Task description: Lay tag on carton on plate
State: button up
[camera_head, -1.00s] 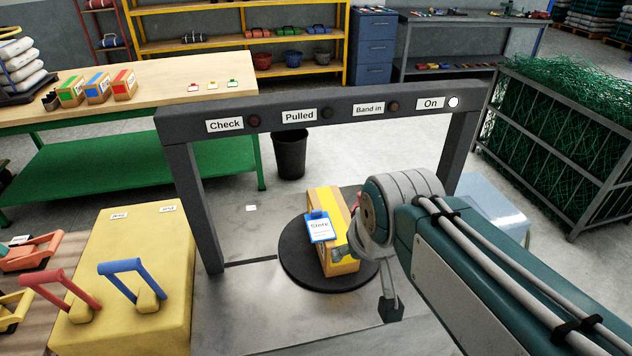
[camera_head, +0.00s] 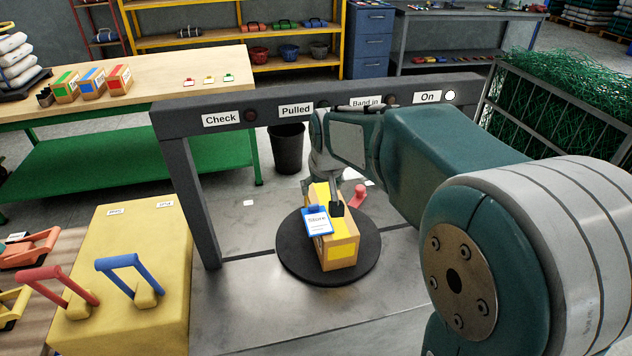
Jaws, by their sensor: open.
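The carton (camera_head: 341,251) is a long tan box with yellow faces. It rests on the round black plate (camera_head: 289,259) under the grey frame. The tag (camera_head: 317,222) is a white card with a blue edge and clip, printed "Store". It lies on the carton's top, at the left side near the front end. My gripper (camera_head: 324,196) is open above the rear part of the carton, just behind the tag. A dark fingertip shows near the tag's right edge. I cannot tell whether it touches the carton. My gripper partly hides the carton's rear end.
The grey frame (camera_head: 190,200) arches over the plate, with signs and lamps; the "On" lamp (camera_head: 450,96) is lit white. A red knob-like piece (camera_head: 356,194) stands behind the carton. A yellow block (camera_head: 125,270) with red and blue handles is at left. Bare metal lies around the plate.

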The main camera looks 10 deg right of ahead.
aim_at(314, 207)
jog(key=w+f, duration=0.1)
jog(key=w, duration=0.1)
jog(key=shift+w+f, duration=0.35)
jog(key=x, duration=1)
jog(key=shift+w+f, duration=0.1)
jog(key=shift+f, duration=0.3)
grip_shut()
